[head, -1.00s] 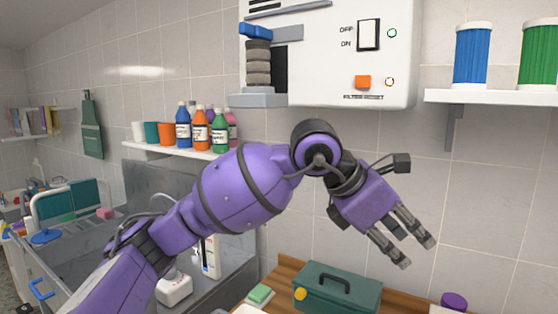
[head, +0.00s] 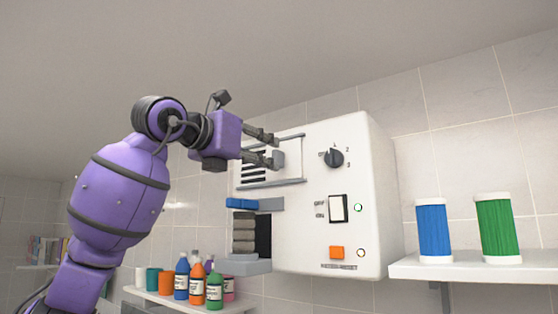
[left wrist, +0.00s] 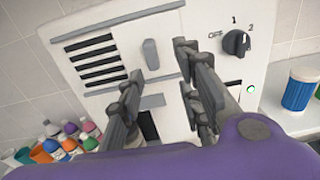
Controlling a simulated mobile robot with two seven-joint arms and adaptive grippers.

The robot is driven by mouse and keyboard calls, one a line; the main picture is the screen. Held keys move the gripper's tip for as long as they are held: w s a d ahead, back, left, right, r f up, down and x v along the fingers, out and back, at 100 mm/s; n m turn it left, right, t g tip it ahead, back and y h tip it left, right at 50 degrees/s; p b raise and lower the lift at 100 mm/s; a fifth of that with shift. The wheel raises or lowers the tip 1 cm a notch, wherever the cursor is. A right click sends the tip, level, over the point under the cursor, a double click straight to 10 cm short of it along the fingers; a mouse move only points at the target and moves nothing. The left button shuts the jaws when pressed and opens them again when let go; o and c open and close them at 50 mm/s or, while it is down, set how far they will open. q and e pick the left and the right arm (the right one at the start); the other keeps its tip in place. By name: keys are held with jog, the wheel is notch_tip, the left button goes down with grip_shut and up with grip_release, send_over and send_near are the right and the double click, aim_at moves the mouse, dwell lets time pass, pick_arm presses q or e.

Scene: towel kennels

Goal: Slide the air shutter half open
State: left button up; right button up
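The air shutter is a pale sliding plate (left wrist: 170,70) between two grey rails on the front of a white wall unit, with a grey upright handle (left wrist: 150,54). To its left, dark slots (left wrist: 95,62) show uncovered; whether more lie behind the plate is hidden. In the head view the handle (head: 279,160) is beside the fingertips. My left gripper (head: 272,150) is raised in front of the unit with its fingers spread. In the left wrist view the gripper (left wrist: 160,60) has the handle between its fingertips in the picture; contact cannot be told. My right gripper is not in view.
The white unit (head: 325,270) also carries a dial (head: 334,158), a rocker switch (head: 338,208), an orange button (head: 337,253) and a blue lever (head: 240,203). A shelf (head: 470,269) with blue and green canisters is at right. Bottles and cups stand on a lower shelf (head: 230,304).

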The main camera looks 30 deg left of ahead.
aim_at(274, 158)
pick_arm(q)
jog(key=shift+w+a+r, duration=0.25)
jog(key=shift+w+a, duration=0.05)
jog(key=shift+w, duration=0.25)
jog(key=shift+w+a+r, duration=0.2)
jog(key=shift+w+a, duration=0.05)
jog(key=shift+w, duration=0.3)
jog(key=w, duration=0.3)
jog(key=shift+w+d+p, duration=0.3)
jog(key=shift+p, duration=0.1)
jog(key=shift+w, duration=0.35)
jog(key=shift+f, duration=0.1)
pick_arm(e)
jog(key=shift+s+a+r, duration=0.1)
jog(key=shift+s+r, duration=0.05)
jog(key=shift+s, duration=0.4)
pick_arm(q)
grip_shut()
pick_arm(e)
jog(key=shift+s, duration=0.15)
